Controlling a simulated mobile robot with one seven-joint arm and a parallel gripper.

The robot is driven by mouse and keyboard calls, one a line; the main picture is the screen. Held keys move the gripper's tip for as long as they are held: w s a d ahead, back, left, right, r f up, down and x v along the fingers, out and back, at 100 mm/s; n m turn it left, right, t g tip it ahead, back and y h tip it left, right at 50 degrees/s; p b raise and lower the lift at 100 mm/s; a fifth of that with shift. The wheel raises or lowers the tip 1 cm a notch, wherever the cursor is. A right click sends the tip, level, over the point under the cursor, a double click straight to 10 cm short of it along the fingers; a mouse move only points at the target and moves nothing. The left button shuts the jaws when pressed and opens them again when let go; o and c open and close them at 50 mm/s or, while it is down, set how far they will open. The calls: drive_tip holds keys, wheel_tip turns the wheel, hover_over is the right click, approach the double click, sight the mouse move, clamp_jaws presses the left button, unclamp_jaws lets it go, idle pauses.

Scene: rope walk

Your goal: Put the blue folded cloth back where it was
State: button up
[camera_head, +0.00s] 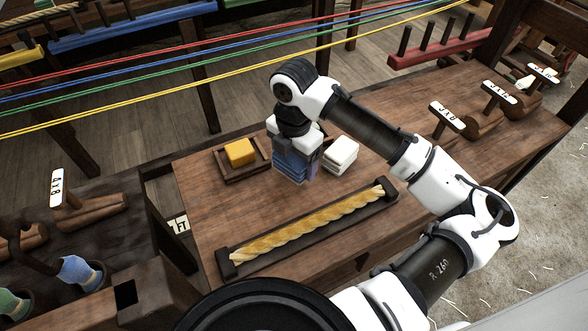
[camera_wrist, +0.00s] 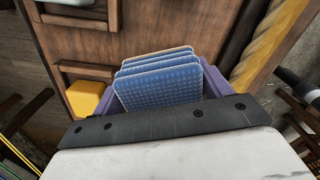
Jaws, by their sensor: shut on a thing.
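The blue folded cloth (camera_head: 289,163) is a stack of several layers on or just above the wooden table, between the yellow block and the white folded cloth. It also shows in the wrist view (camera_wrist: 160,84). My gripper (camera_head: 297,160) points down and is shut on the blue cloth, with a purple finger on each side of it in the wrist view (camera_wrist: 175,95). The lower edge of the cloth is partly hidden, so I cannot tell if it touches the table.
A yellow block (camera_head: 239,152) sits in a wooden tray (camera_head: 262,172) to the left. A white folded cloth (camera_head: 342,153) lies close on the right. A twisted rope piece (camera_head: 310,222) lies in a dark holder in front. Coloured ropes (camera_head: 150,77) stretch behind the table (camera_head: 200,205).

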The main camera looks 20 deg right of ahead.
drive_tip(key=shift+f, duration=2.3)
drive_tip(key=shift+f, duration=0.15)
drive_tip(key=o, duration=0.9)
drive_tip(key=shift+o, duration=0.2)
wheel_tip(320, 180, up, 12)
drive_tip(key=shift+r+b, duration=0.2)
drive_tip(key=shift+b, duration=0.35)
